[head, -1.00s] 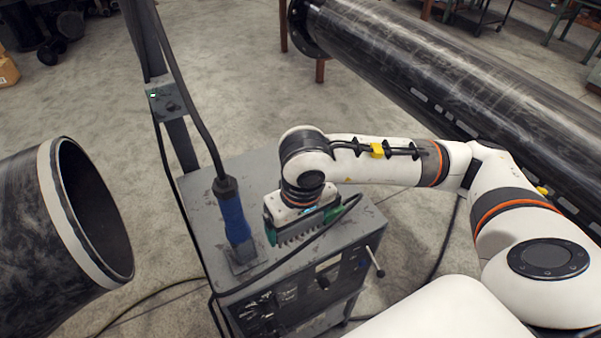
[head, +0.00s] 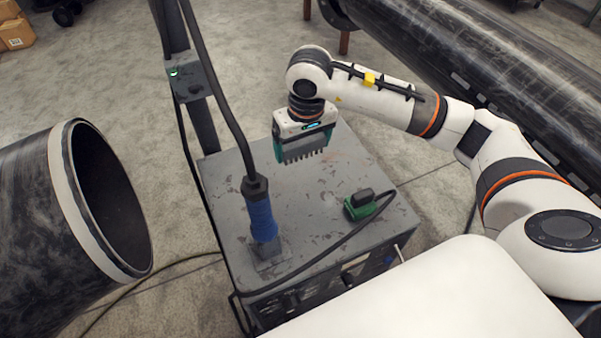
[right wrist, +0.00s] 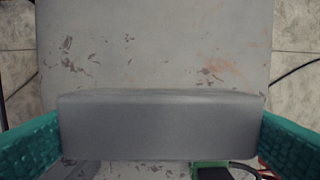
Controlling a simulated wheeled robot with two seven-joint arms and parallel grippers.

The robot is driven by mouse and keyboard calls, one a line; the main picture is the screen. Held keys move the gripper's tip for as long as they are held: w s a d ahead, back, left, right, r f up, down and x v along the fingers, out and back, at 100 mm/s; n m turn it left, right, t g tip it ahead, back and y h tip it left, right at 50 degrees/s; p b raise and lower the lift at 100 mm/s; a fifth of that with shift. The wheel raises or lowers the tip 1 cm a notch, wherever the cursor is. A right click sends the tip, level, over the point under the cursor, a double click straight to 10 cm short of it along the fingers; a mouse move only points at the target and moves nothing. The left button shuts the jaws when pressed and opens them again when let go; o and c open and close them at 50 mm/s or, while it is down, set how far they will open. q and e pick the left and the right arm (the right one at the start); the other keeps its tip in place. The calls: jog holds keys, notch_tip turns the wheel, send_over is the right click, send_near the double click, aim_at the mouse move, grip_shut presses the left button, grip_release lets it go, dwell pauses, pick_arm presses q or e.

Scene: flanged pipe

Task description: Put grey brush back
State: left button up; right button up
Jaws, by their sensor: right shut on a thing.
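The grey brush (head: 303,150) shows as a grey block with a row of teeth or bristles along its lower edge. My right gripper (head: 305,142) is shut on it, with green-teal fingers at its two ends. In the right wrist view the brush is a plain grey block (right wrist: 160,125) spanning between the two fingers. It is over the far part of the grey cabinet top (head: 320,190); I cannot tell if it touches. No marked place for the brush is clear to me. My left gripper is not in view.
A green clamp-like piece (head: 368,204) with a black cable lies on the cabinet's right side. A blue-handled tool (head: 262,217) stands upright at its left front, its cable rising. A post with a box (head: 188,80) stands behind left. Large pipes (head: 60,200) lie left and at back right.

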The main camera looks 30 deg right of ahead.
jog(key=w+f, duration=0.1)
jog(key=w, duration=0.2)
jog(key=p, duration=0.2)
send_over(301, 173)
jog(key=f, duration=0.4)
jog(key=shift+s+f, duration=0.4)
jog(key=shift+w+f, duration=0.1)
jog(key=shift+f, duration=0.25)
notch_tip(301, 173, down, 3)
jog(key=shift+a+f+p, duration=0.1)
jog(key=shift+p, duration=0.45)
jog(key=shift+f, duration=0.2)
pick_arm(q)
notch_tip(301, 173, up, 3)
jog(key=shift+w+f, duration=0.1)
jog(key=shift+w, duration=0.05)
pick_arm(e)
jog(key=shift+f, duration=0.1)
